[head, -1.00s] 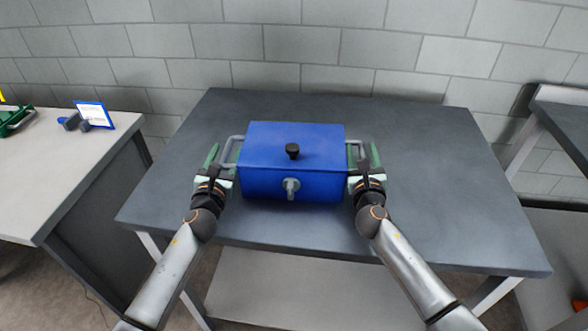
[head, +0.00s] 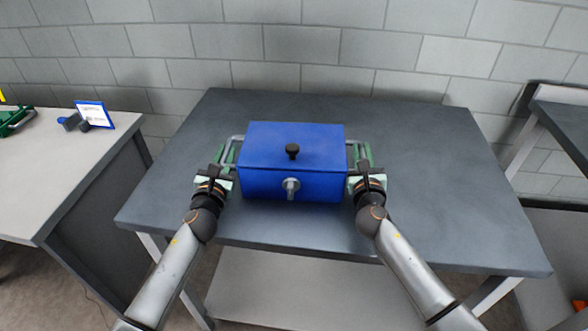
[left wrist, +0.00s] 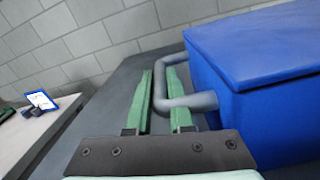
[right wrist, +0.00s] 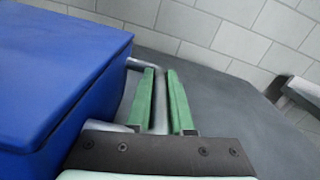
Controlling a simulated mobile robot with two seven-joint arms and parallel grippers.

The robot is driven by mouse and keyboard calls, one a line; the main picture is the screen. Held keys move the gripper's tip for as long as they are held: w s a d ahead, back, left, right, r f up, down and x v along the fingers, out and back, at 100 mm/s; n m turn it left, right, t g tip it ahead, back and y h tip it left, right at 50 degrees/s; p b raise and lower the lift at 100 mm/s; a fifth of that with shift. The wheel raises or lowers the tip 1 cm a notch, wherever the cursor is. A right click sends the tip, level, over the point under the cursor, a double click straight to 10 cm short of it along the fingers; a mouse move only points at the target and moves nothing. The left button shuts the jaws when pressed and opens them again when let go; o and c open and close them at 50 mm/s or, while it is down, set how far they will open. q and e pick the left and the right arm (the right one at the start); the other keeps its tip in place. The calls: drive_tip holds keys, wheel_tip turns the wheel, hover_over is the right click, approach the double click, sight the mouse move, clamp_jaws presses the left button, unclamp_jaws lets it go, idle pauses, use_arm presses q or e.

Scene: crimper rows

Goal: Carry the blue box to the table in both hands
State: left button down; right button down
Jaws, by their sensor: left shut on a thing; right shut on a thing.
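The blue box (head: 290,150) has a black knob on its lid, a grey fitting on its front and a grey handle on each side. It appears to rest upright on the dark grey table (head: 420,200), near the middle. My left gripper (head: 225,155) is shut on the box's left handle, with the green fingers on either side of the bar in the left wrist view (left wrist: 160,95). My right gripper (head: 362,156) is shut on the right handle, with its fingers around the bar in the right wrist view (right wrist: 163,100). The box's underside is hidden.
A light-topped bench (head: 60,170) stands at the left, with a blue-framed sign (head: 95,114) and a green object (head: 14,121) on it. A block wall (head: 300,45) closes the back. Another table (head: 565,125) stands at the right. The table is bare around the box.

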idle(0.8)
use_arm(q)
drive_tip(key=shift+w+r, duration=0.1)
drive_tip(key=shift+r, duration=0.2)
use_arm(e)
drive_tip(key=shift+w+r, duration=0.1)
drive_tip(key=shift+r, duration=0.2)
use_arm(q)
drive_tip(key=shift+r, duration=0.1)
use_arm(e)
drive_tip(key=shift+r, duration=0.1)
